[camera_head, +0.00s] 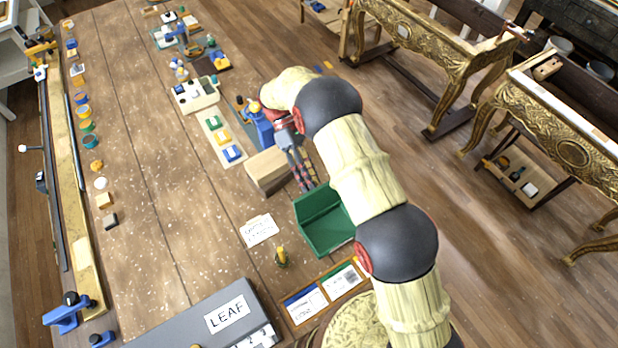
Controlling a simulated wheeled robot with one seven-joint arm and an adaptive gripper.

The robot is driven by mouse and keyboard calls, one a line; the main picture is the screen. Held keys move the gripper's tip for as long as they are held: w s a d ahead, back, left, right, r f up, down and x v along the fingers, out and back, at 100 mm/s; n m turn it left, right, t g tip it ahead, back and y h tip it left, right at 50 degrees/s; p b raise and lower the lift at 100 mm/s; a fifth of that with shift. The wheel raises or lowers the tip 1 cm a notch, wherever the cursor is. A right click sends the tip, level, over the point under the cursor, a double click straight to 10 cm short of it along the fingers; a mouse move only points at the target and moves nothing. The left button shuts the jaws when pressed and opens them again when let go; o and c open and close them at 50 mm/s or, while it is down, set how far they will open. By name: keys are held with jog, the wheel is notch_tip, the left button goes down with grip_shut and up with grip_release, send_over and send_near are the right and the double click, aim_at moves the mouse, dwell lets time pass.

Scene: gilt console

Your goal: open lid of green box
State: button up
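The green box (328,231) stands near the right edge of the wooden bench, partly covered on its right by my arm. A raised green panel (316,204) runs along its far side, above a broad green face. I cannot tell for sure whether this panel is the lid or how far it is open. My gripper (305,184) points down just beyond the box's far side, close to the panel. Its two thin, dark, red-marked fingers show nothing clearly held. Whether they touch the box, and how far apart they are, is too small to tell.
A light wooden block (268,171) stands left of my gripper. A white label card (259,230), a small yellow-topped item (282,256) and a framed card tray (326,291) lie nearby. A grey case marked LEAF (180,325) is in front. The bench's left middle is mostly clear.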

jog(key=shift+o, duration=0.5)
jog(key=shift+s+d+f, duration=0.1)
jog(key=shift+s+f, duration=0.2)
jog(key=shift+f, duration=0.45)
jog(key=shift+o, duration=1.2)
jog(key=shift+s+a, duration=0.1)
jog(key=shift+a, duration=0.1)
jog(key=shift+r, duration=0.15)
jog(key=shift+w+r, duration=0.2)
jog(key=shift+w, duration=0.05)
jog(key=v, duration=0.7)
jog(key=shift+a, duration=0.2)
jog(key=shift+w+r, duration=0.1)
jog(key=shift+r, duration=0.1)
